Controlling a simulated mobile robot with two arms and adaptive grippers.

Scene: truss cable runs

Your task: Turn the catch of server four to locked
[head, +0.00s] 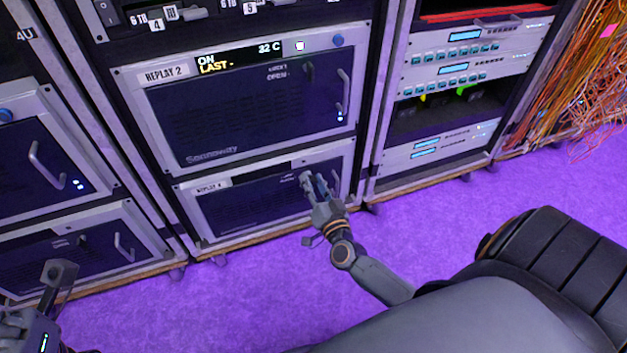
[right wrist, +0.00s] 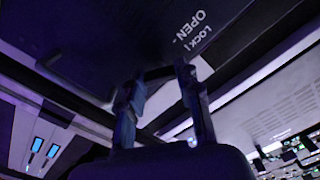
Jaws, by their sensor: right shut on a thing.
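Server four is the low unit labelled REPLAY 4 (head: 240,212) at the bottom of the middle rack. My right gripper (head: 314,182) is at the right part of its front, where the catch sits. It is shut on the catch, which the fingers mostly hide, so I cannot tell how it is turned. In the right wrist view the two fingers (right wrist: 160,85) stand below the printed words OPEN and LOCK (right wrist: 193,35) on the dark panel. My left gripper (head: 60,278) is at the lower left, away from server four; its jaws do not show clearly.
REPLAY 2 (head: 250,110), with a lit display, sits directly above server four. Another rack (head: 50,160) with handled units stands on the left. A rack of lit panels (head: 450,75) and loose orange cables (head: 570,90) are on the right. The purple floor (head: 220,300) is clear in front.

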